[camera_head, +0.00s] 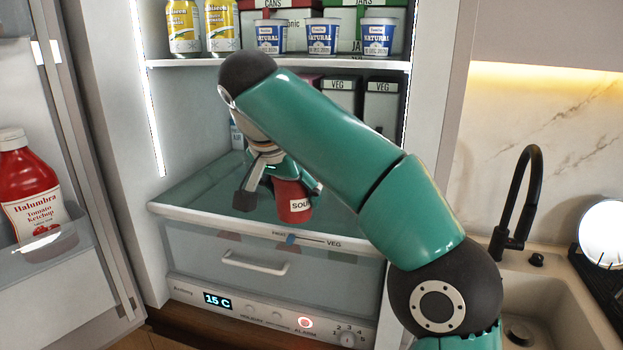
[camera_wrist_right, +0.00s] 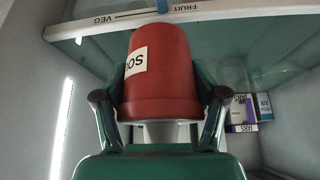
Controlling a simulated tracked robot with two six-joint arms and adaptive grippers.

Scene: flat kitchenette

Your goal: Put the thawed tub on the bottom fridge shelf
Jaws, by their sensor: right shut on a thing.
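The tub is a red container (camera_head: 293,203) with a white label reading "SOU…", the rest cut off from sight. My right gripper (camera_head: 281,194) is shut on it, just over the bottom fridge shelf (camera_head: 190,192), the glass plate above the drawer. In the right wrist view the red tub (camera_wrist_right: 160,75) fills the space between the two fingers (camera_wrist_right: 158,96). I cannot tell whether the tub touches the glass. My arm hides part of the shelf's back. My left gripper is not in view.
The upper shelf (camera_head: 190,62) holds yellow cans and several white-blue yogurt cups (camera_head: 321,37). Dark VEG boxes (camera_head: 382,105) stand at the back below it. The open door (camera_head: 60,290) with ketchup (camera_head: 35,195) is at left. A sink with a black tap (camera_head: 517,205) is at right.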

